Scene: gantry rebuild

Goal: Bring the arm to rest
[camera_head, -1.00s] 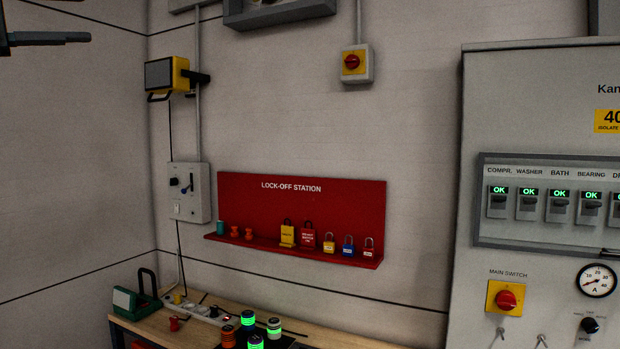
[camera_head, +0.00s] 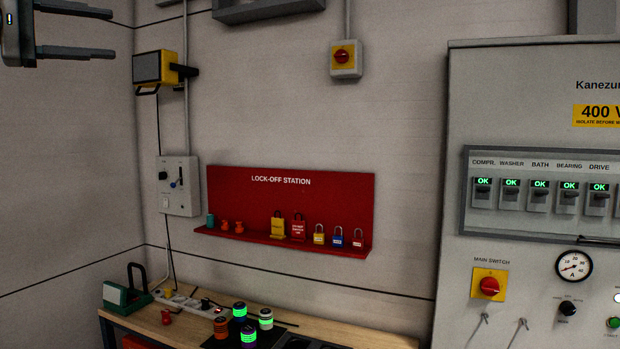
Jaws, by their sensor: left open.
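My left gripper (camera_head: 95,32) is at the top left corner, raised in front of the bare wall. Its two dark fingers point right and are spread apart, with nothing between them. It is far above the workbench and to the left of the yellow work lamp (camera_head: 160,68). Part of the gripper body is cut off by the picture edge. My right gripper is not in the picture.
A red lock-off station (camera_head: 290,190) with padlocks and tags hangs on the wall. A grey electrical cabinet (camera_head: 460,120) stands at right.

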